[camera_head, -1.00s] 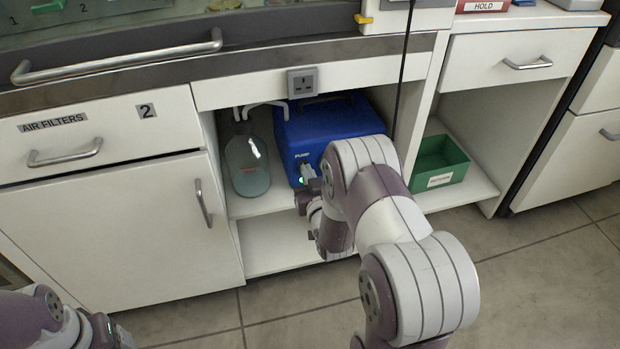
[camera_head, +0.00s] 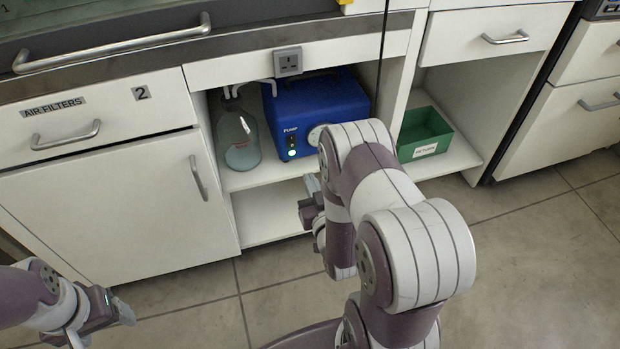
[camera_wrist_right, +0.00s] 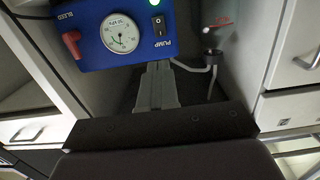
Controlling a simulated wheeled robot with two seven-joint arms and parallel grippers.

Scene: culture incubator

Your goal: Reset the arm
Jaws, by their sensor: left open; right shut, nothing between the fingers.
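My right arm stands in front of the open cabinet in the head view, with its gripper (camera_head: 311,184) at the front of the shelf, below the blue pump (camera_head: 318,112). The right gripper's fingers (camera_wrist_right: 157,86) show closed together and empty in the right wrist view. The pump's gauge, switch and red knob also show there, and the fingertips look apart from the pump's front (camera_wrist_right: 124,35). In the head view a green light glows on the pump. My left gripper (camera_head: 125,309) is low at the left, open and empty, in front of the cabinet door.
A glass bottle (camera_head: 237,138) with tubing stands left of the pump. A green bin (camera_head: 424,133) sits in the right bay. A socket (camera_head: 288,61) and a hanging black cable are above the shelf. The floor (camera_head: 270,275) before the cabinet is clear.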

